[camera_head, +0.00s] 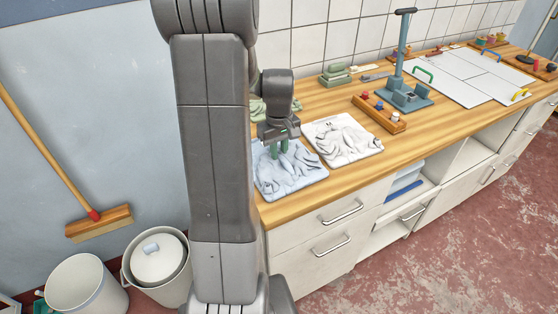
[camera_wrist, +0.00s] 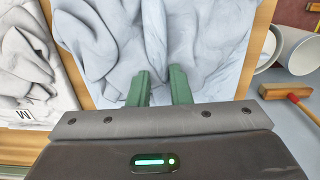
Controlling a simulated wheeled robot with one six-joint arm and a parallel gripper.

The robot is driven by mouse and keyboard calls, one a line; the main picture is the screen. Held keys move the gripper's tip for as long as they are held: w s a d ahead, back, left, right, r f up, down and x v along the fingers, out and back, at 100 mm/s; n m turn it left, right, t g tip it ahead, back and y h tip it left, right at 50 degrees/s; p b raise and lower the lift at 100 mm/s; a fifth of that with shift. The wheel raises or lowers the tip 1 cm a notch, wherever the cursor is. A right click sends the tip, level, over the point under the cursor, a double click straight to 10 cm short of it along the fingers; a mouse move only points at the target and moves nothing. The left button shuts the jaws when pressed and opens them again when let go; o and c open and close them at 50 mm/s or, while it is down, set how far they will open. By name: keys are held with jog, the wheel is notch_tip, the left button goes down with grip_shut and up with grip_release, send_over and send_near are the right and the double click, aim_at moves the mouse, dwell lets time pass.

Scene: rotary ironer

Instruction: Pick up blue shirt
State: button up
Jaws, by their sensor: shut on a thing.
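The blue shirt (camera_head: 291,175) is a pale blue, crumpled cloth lying on the wooden counter, partly hidden behind my arm in the head view. It fills the middle of the wrist view (camera_wrist: 200,40). My gripper (camera_head: 277,150) points down onto the shirt, its green fingers (camera_wrist: 159,85) pressed into the folds near one edge. The fingers are shut on the cloth, though a gap shows between them. The shirt still appears spread flat on the counter.
A white crumpled cloth (camera_head: 342,138) lies right beside the shirt; a label marked M (camera_wrist: 24,114) shows on it. A wooden tray of small coloured pieces (camera_head: 379,113) and a blue-grey stand (camera_head: 403,95) are farther right. Buckets (camera_head: 85,283) and a broom (camera_head: 98,222) stand left.

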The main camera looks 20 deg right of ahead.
grip_shut()
jog(key=shift+r, duration=0.1)
